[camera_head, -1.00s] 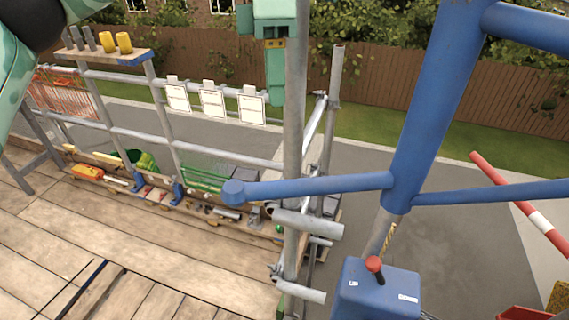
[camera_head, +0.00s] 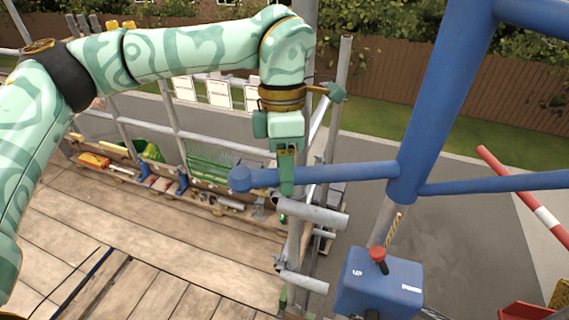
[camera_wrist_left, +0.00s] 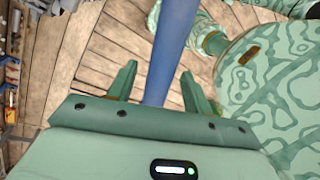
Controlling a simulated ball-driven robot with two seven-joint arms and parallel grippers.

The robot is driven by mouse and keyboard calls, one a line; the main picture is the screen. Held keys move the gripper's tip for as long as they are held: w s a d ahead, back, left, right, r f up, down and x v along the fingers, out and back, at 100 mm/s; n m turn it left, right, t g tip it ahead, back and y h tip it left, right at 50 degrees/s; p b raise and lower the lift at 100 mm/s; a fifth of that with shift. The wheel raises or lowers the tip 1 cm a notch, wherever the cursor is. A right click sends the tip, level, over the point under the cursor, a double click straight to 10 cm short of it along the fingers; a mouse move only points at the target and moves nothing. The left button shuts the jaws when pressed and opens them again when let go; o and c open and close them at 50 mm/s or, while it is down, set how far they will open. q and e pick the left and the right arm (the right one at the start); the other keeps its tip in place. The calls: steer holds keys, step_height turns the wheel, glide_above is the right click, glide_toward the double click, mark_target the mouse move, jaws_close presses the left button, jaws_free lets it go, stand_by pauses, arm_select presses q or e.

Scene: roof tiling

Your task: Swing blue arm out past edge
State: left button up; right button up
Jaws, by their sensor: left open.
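The blue arm (camera_head: 345,173) is a slim horizontal tube with a rounded end knob (camera_head: 240,178), reaching left from a thick blue post (camera_head: 430,100). My left gripper (camera_head: 287,178) points down over this tube near its knob end, with one finger in front of it. In the left wrist view, the blue arm (camera_wrist_left: 172,45) runs between the two spread fingers of the left gripper (camera_wrist_left: 157,88). The jaws are open, and I cannot tell whether either finger touches the tube. My right gripper is not in view.
Grey scaffold tubes (camera_head: 312,214) stand close below and behind the gripper. A blue box with a red knob (camera_head: 378,280) hangs right of them. Wooden decking (camera_head: 170,240) lies at left, with tools along its far edge. Open paving (camera_head: 460,240) lies beyond at right.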

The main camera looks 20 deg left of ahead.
arm_select(q)
jaws_close()
steer(key=shift+s, duration=0.1)
